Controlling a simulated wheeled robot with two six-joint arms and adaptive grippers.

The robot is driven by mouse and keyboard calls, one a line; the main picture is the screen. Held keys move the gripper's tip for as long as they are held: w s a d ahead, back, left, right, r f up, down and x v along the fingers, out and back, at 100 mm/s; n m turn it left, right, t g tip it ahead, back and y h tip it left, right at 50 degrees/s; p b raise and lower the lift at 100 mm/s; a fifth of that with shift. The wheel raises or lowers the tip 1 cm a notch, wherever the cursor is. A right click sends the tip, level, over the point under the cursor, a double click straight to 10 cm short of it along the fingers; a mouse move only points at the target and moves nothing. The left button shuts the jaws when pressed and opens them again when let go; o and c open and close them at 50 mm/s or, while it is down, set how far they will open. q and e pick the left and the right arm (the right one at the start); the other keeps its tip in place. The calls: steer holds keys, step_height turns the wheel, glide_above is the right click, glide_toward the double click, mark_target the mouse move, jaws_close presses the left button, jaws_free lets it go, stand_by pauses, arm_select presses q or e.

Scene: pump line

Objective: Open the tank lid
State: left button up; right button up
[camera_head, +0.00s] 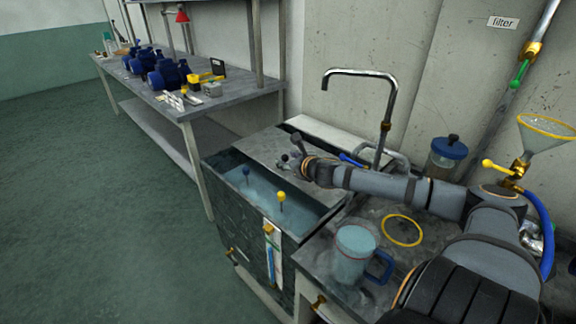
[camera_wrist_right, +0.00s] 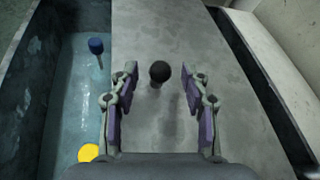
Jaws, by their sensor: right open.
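The dark tank (camera_head: 232,224) stands in the middle, with pale blue water in its uncovered front part. A flat grey lid (camera_head: 262,147) covers the back part of the tank; it also shows in the wrist view (camera_wrist_right: 165,30). A black ball knob (camera_wrist_right: 160,72) stands up from the lid. My right gripper (camera_head: 290,160) is over the lid, and in the wrist view its two fingers (camera_wrist_right: 160,95) are apart, one on each side of the knob. I see no contact with the knob. My left gripper is not in view.
A blue float (camera_head: 246,172) and a yellow float (camera_head: 281,196) stand in the water. A curved tap (camera_head: 362,72) rises behind the tank. A jug (camera_head: 354,255) and a yellow ring (camera_head: 402,230) are on the right counter. A bench (camera_head: 235,98) with blue pumps stands back left.

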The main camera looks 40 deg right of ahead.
jaws_close()
stand_by(0.3)
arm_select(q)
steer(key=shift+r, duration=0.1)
arm_select(e)
steer(key=shift+d, duration=0.1)
steer(key=d+p, duration=0.1)
steer(key=d, duration=0.2)
steer(key=shift+w+d+r, duration=0.1)
steer(key=shift+d, duration=0.6)
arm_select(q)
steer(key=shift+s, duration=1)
